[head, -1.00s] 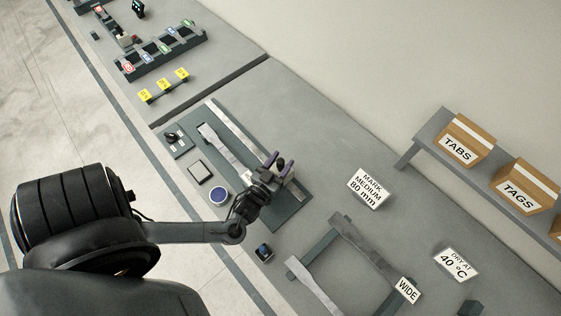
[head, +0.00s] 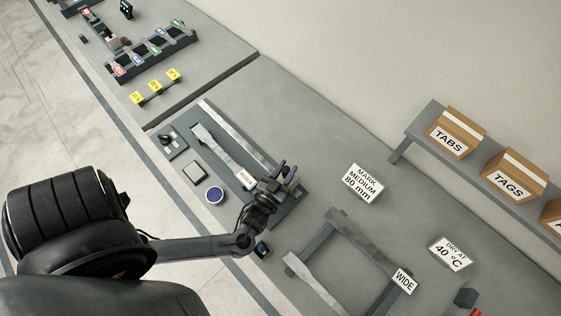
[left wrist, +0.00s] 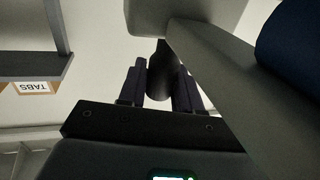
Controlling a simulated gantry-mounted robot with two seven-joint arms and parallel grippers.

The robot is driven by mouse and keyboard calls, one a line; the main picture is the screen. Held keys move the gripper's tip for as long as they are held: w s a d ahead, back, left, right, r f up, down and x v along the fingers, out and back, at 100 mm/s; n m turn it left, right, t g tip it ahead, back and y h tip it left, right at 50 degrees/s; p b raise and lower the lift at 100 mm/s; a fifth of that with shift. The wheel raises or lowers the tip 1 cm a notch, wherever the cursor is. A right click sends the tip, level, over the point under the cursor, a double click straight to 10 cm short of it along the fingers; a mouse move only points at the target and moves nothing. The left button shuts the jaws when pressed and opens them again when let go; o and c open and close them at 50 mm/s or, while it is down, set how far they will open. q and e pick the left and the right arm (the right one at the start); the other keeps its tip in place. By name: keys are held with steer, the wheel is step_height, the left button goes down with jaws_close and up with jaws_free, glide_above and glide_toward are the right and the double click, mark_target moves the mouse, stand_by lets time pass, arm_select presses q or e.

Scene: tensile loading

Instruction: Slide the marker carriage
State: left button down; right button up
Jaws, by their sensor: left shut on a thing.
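The marking fixture is a dark base with a long pale rail (head: 228,132), running diagonally in the head view. A grey dog-bone specimen (head: 213,147) lies beside the rail, with a white label (head: 246,180) near its lower end. My left gripper (head: 286,173) is over the fixture's lower right end, its purple fingers shut. In the left wrist view the fingers (left wrist: 160,88) close around a dark rounded knob (left wrist: 161,70), which appears to belong to the marker carriage. The carriage body is mostly hidden by my gripper in the head view. My right gripper is not in view.
A sign (head: 363,183) reads "MARK MEDIUM 80 mm". A frame with wide specimens (head: 312,284) and a "WIDE" label lies below right. A shelf (head: 480,178) holds boxes.

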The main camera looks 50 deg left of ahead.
arm_select(q)
steer(key=c, duration=0.9)
jaws_free()
steer(key=shift+s, duration=0.1)
steer(key=b+v, duration=0.1)
steer(key=v, duration=0.9)
steer(key=shift+s+b, duration=0.3)
steer(key=shift+d, duration=0.1)
